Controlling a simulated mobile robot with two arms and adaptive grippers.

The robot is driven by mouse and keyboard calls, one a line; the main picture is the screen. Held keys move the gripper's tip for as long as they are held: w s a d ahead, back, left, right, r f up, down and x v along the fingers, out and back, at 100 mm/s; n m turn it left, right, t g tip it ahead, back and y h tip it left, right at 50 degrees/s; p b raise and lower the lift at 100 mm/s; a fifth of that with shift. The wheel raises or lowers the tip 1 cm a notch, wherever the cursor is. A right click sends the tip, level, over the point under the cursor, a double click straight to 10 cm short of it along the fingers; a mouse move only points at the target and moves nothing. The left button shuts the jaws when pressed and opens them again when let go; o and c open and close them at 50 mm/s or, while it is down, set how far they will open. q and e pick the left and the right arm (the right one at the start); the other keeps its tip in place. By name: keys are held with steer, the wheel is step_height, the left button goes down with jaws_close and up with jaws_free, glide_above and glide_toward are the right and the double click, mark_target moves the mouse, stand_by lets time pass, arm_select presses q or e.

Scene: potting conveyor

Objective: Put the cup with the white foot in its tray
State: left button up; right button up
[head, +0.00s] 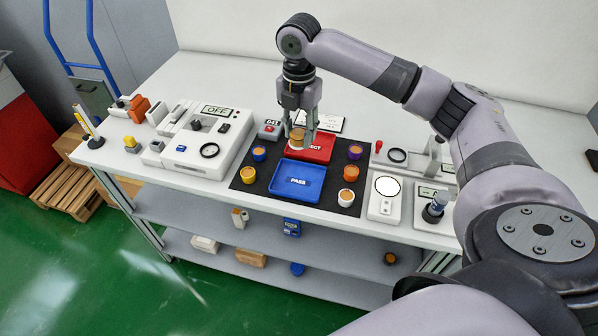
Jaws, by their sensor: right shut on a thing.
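My right gripper (299,134) is shut on a tan-orange cup (297,140). It holds this cup at the left part of the red tray (322,149), whose label is partly covered and ends in "ECT". I cannot tell whether the cup touches the tray floor, and its foot is too small to make out. The blue tray (298,190), marked PASS, lies in front of the red one and looks empty. A white cup (345,198) with orange contents stands at the mat's front right. My left gripper is not in view.
On the black mat (262,187) stand a blue cup (259,154), an orange-and-white cup (248,175), a purple cup (355,153) and an orange cup (350,174). A white OFF machine (204,157) is left of the mat. White devices (386,204) stand to its right.

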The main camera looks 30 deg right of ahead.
mark_target(299, 181)
step_height(299, 181, down, 15)
steer(key=shift+r+p, duration=0.2)
steer(key=shift+p, duration=0.65)
steer(key=o, duration=1.2)
step_height(299, 181, up, 12)
steer(key=shift+r+b, duration=0.1)
steer(key=shift+b, duration=1.05)
